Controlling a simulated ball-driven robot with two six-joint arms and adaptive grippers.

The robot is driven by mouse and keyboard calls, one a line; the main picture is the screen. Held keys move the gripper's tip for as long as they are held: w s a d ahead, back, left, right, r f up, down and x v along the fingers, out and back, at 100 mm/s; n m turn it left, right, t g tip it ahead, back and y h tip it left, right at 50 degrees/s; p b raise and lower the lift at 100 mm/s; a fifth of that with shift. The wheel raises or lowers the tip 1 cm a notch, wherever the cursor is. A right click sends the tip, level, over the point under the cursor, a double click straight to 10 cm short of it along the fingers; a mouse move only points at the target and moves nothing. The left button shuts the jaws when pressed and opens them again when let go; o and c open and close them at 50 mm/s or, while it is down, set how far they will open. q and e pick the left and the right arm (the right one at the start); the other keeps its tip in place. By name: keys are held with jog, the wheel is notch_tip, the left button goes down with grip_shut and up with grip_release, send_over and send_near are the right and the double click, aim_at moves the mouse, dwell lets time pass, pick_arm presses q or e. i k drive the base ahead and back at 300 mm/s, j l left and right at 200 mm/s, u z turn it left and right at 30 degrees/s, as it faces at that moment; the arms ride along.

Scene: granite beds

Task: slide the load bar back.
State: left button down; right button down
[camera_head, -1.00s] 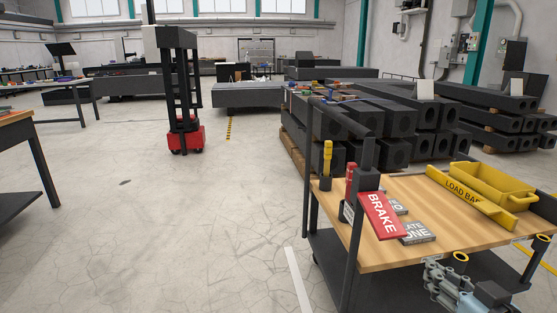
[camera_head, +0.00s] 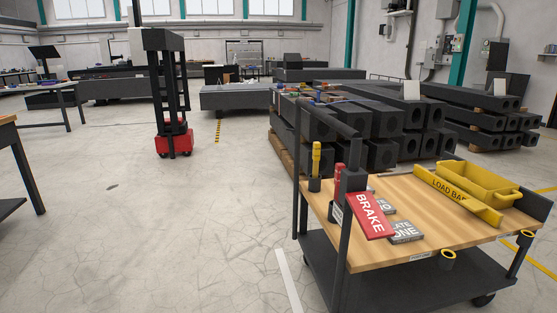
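The yellow load bar (camera_head: 434,183), lettered "LOAD BA…", lies on the wooden top of the trolley (camera_head: 400,251), toward its right side. It runs slantwise from back left to front right. A yellow bin (camera_head: 497,189) sits right behind it; I cannot tell whether they touch. A red sign reading "BRAKE" (camera_head: 371,215) is at the trolley's left end by the handle post. Neither of my grippers shows in the head view now.
Grey plates (camera_head: 405,232) lie beside the red sign. A yellow ring-shaped holder (camera_head: 447,259) is on the front edge. Stacked granite beams (camera_head: 383,152) stand behind the trolley. A red-based lift (camera_head: 174,140) stands back left. Open floor lies left of the trolley.

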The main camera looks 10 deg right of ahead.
aim_at(486, 214)
jog(key=z, duration=1.35)
jog(key=i+u, duration=0.25)
jog(key=i, duration=0.3)
jog(key=i+l+u, duration=0.1)
jog(key=i+u, duration=0.15)
jog(key=i, duration=0.3)
jog(key=i+l+u, duration=0.25)
jog(key=i, duration=0.3)
